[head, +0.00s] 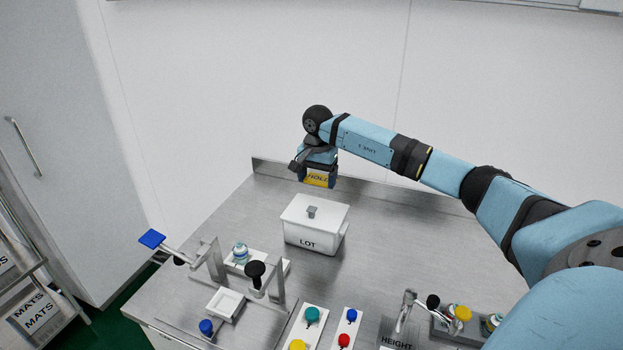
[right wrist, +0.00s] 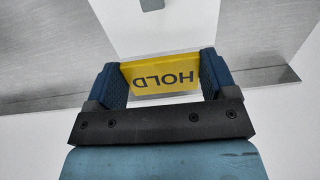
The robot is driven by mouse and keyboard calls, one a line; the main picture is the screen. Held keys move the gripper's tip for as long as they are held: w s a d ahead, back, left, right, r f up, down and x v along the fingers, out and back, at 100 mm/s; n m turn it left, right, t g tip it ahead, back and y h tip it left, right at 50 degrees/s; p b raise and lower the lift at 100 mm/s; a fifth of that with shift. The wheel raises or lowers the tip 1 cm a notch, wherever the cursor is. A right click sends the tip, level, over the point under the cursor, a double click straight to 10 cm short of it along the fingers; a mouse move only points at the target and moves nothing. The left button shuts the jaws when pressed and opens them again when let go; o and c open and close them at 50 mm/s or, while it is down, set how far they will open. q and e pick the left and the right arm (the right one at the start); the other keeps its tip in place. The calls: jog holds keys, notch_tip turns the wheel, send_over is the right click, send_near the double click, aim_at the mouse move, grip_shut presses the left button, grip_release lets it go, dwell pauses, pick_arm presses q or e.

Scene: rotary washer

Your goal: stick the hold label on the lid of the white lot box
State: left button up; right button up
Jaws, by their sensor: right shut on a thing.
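The white lot box (head: 312,233) stands on the steel bench with its lid (head: 300,209) on. The lid has a grey knob (head: 312,211) in its middle, and the front reads LOT. My right gripper (head: 318,181) is behind the box, above its far side. It is shut on the yellow hold label (head: 316,177). In the right wrist view the hold label (right wrist: 162,76) sits between both fingers, with the white lid (right wrist: 185,22) beyond it. A gap shows between label and lid in the head view. My left gripper is not in view.
A metal fixture with lever handles (head: 255,270), a white tray (head: 226,304) and a small bottle (head: 240,253) stands left of the box. Button panels (head: 311,317) are in front. A height gauge (head: 403,310) stands front right. The bench right of the box is clear.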

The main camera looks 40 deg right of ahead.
aim_at(317, 204)
jog(key=shift+s+f+b, duration=0.15)
jog(key=shift+f+b, duration=0.2)
jog(key=shift+f, duration=0.3)
notch_tip(317, 204, down, 2)
jog(key=shift+f+b, duration=0.25)
jog(key=shift+b, duration=0.4)
notch_tip(317, 204, down, 2)
jog(key=shift+f+b, duration=0.25)
jog(key=shift+b, duration=0.4)
jog(key=shift+f+b, duration=0.6)
jog(key=shift+f, duration=0.4)
jog(key=shift+a, duration=0.2)
jog(key=shift+f, duration=0.2)
